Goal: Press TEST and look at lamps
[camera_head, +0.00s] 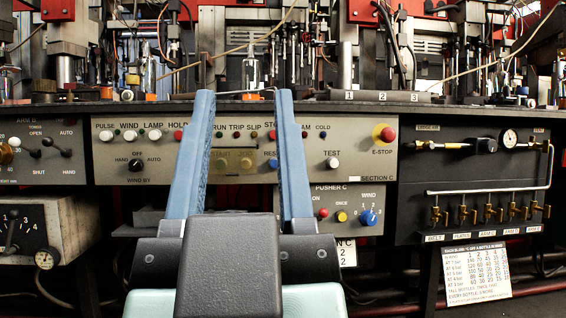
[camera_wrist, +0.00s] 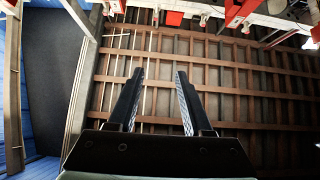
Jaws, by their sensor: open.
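The white TEST button (camera_head: 332,162) sits on the grey section C panel (camera_head: 360,178), right of my gripper. The fingers hide part of the row. In the wrist view my gripper (camera_wrist: 158,75) is also open, with the slatted ceiling beyond.
A red E-STOP button (camera_head: 388,133) on a yellow base is right of TEST. Below is the Pusher C box (camera_head: 345,205) with a blue knob. A dark panel with a gauge (camera_head: 509,138) and brass valves stands at right. Bottles and machinery stand on the ledge above.

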